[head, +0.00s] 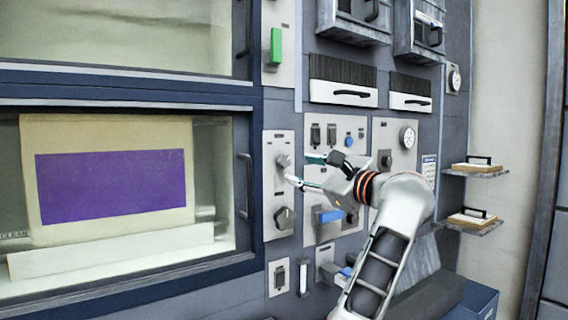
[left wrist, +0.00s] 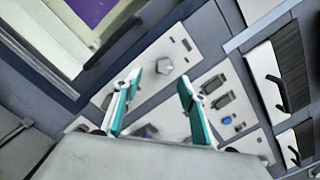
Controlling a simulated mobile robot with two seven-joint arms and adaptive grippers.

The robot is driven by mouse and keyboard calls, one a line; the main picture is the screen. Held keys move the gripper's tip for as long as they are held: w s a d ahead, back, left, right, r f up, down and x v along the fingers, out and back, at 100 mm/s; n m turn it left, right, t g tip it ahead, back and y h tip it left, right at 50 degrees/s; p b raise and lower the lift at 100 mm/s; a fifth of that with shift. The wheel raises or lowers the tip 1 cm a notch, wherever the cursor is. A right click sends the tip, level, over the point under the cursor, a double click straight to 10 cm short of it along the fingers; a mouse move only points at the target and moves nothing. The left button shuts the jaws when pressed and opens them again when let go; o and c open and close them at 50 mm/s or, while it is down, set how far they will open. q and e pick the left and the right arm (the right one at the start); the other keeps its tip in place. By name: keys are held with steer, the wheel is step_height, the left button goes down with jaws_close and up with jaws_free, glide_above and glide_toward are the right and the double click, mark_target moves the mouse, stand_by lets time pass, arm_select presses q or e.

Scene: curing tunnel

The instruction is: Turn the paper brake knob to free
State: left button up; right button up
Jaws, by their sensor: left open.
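A narrow light panel (head: 269,190) beside the lower window carries an upper grey knob (head: 283,161) and a lower, darker, faceted knob (head: 285,217). I cannot read which one is the paper brake knob. My left gripper (head: 304,170) is open and empty, its two teal-padded fingers pointing at the upper knob. In the left wrist view the gripper (left wrist: 158,82) shows spread fingers, with a grey knob (left wrist: 164,66) just beyond and between the tips. They look apart from it. The knob's markings are too small to read. My right gripper is not in view.
A neighbouring panel has black switches (head: 315,134) and a blue lever (head: 328,216) close below my gripper. A gauge (head: 407,137) sits further right. A vertical door handle (head: 245,186) stands left of the knobs. Two small shelves (head: 478,173) jut from the right wall.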

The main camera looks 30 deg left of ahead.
mark_target(287, 161)
arm_select(q)
steer(key=shift+n+t+h, duration=0.3)
steer(key=shift+h, duration=0.2)
steer(key=x, duration=0.5)
steer(key=r+p+x, duration=0.1)
steer(key=x, duration=0.1)
steer(key=shift+w+a, duration=0.15)
steer(key=shift+w, duration=0.25)
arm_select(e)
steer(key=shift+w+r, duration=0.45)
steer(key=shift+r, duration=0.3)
arm_select(q)
steer(key=c, duration=1.1)
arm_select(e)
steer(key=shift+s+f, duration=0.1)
